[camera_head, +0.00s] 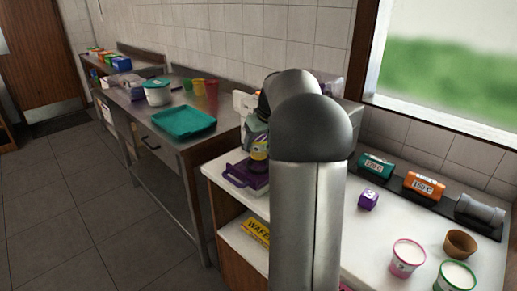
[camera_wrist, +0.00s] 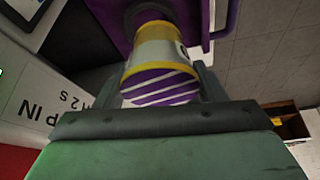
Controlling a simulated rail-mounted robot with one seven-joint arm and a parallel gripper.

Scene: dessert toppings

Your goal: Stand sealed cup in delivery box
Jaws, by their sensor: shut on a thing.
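The sealed cup (camera_wrist: 165,55) has yellow bands and a purple-and-white striped end. My gripper (camera_wrist: 160,88) is shut on it, with one finger on each side. In the head view the cup (camera_head: 260,153) shows small beneath my gripper (camera_head: 255,135), partly hidden by my arm. In the wrist view the box (camera_wrist: 200,15) shows a dark round opening at the cup's far end. I cannot tell whether the cup is inside the opening or just above it.
A teal tray (camera_head: 184,122) lies on the metal table at left. My arm blocks the middle.

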